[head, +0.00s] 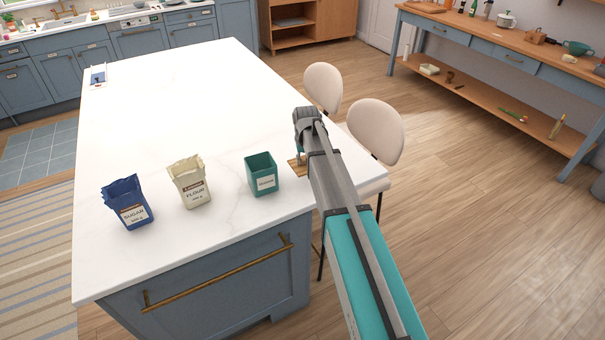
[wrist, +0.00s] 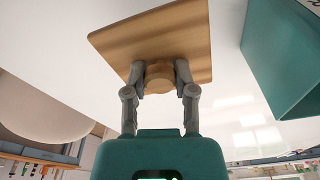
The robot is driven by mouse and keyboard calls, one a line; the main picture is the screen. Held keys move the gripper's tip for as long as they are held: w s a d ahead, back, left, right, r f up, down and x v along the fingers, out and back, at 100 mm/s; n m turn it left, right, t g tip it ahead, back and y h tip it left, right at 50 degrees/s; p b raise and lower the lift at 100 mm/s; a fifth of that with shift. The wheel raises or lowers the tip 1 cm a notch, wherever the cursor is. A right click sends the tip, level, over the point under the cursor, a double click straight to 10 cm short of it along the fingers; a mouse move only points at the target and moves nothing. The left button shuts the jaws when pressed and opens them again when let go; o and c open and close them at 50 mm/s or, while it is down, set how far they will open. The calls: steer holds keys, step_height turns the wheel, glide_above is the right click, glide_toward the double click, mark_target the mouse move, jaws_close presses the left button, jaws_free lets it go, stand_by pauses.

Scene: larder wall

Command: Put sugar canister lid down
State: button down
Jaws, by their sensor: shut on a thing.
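The sugar canister lid is a square wooden plate (wrist: 180,38) with a round knob, close up in the wrist view. My gripper (wrist: 160,78) is shut on the knob, one finger on each side. In the head view the lid (head: 295,169) shows as a small wooden edge beside my arm, over the white counter near its right edge; my arm hides most of it. I cannot tell whether it touches the counter. A teal canister (head: 262,176) stands open-topped just left of the lid; its wall also shows at right in the wrist view (wrist: 280,55).
A flour bag (head: 191,184) and a blue sugar bag (head: 128,205) stand on the white island counter (head: 170,110), left of the canister. The counter's middle is clear. Two cream chairs (head: 376,130) stand along its right edge.

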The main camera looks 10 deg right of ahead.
mark_target(303, 167)
steer(key=shift+w+f, duration=0.45)
steer(key=shift+f, duration=0.1)
steer(key=shift+b, duration=0.3)
steer(key=shift+w+a+f+b, duration=0.1)
steer(key=shift+w+f+b, duration=0.4)
steer(key=shift+f+b, duration=0.2)
steer(key=shift+s+f+b, duration=0.1)
steer(key=shift+f+b, duration=1.2)
steer(key=shift+f, duration=0.05)
steer(key=shift+f, duration=0.15)
steer(key=shift+c, duration=2.1)
jaws_free()
steer(key=shift+r, duration=0.2)
steer(key=r+p, duration=0.4)
steer(key=s+r+p, duration=0.1)
steer(key=r+p, duration=0.7)
steer(key=shift+s, duration=0.25)
